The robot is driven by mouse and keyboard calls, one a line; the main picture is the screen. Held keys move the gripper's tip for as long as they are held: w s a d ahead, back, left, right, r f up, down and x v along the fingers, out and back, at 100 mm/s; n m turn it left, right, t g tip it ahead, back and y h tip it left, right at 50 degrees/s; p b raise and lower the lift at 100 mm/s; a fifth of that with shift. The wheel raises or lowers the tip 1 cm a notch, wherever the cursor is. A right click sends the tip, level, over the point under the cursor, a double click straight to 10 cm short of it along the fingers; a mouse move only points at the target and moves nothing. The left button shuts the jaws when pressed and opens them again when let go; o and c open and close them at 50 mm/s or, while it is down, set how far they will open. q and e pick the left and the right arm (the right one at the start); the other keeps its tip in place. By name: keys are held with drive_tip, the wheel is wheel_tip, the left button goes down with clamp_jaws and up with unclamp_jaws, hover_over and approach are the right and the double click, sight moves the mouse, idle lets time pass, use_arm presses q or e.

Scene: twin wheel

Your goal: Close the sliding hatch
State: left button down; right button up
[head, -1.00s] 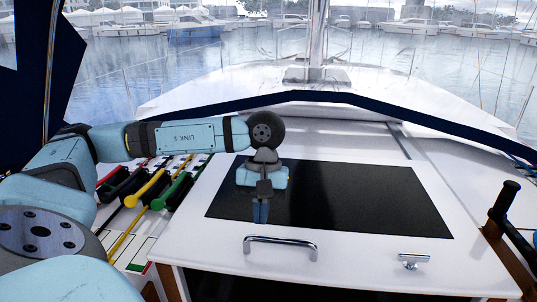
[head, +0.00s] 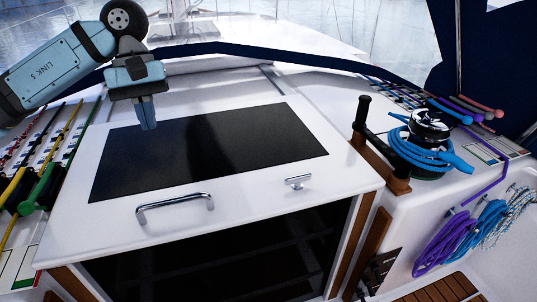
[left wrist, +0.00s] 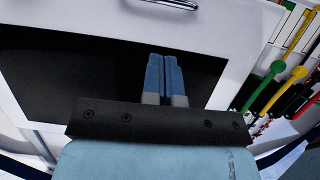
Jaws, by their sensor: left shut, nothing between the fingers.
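The sliding hatch (head: 82,208) is a white panel with a dark window (head: 210,150), a chrome handle (head: 175,205) near its front edge and a small chrome latch (head: 298,182) to the right. A dark opening (head: 215,258) shows below its front edge. My left gripper (head: 148,122) is shut and empty, above the left part of the dark window, behind the handle and apart from it. In the left wrist view its shut fingers (left wrist: 165,75) lie over the dark window, with part of the handle (left wrist: 175,3) at the top edge. My right gripper is not in view.
A winch (head: 428,128) with blue rope and a black crank handle (head: 362,115) stand to the right of the hatch. Purple and blue rope coils (head: 445,240) hang at the right. Rope clutches with coloured levers (head: 40,185) line the left side.

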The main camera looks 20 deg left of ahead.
use_arm(q)
drive_tip(key=w+d+f+p, duration=0.2)
drive_tip(key=w+d+f, duration=0.1)
drive_tip(key=w+d, duration=0.65)
drive_tip(key=w+d+f+p, duration=0.1)
drive_tip(key=w+d+f, duration=0.3)
drive_tip(key=w+d, duration=0.55)
drive_tip(key=shift+g, duration=0.4)
drive_tip(key=p+x, duration=0.1)
drive_tip(key=x, duration=0.1)
drive_tip(key=a+p+x, duration=0.1)
drive_tip(key=x, duration=0.1)
drive_tip(key=p+x, duration=0.1)
drive_tip(key=x, duration=0.2)
drive_tip(key=shift+w+a+f, duration=0.2)
drive_tip(key=shift+w, duration=0.05)
drive_tip(key=shift+s+d+f+p, duration=0.2)
drive_tip(key=shift+s+d+p, duration=0.3)
drive_tip(key=shift+s, duration=0.1)
drive_tip(key=shift+s+d+f+p, duration=0.2)
drive_tip(key=shift+s+d+p, duration=0.15)
drive_tip(key=shift+s+d, duration=0.55)
drive_tip(key=shift+s, duration=0.15)
drive_tip(key=shift+f, duration=0.1)
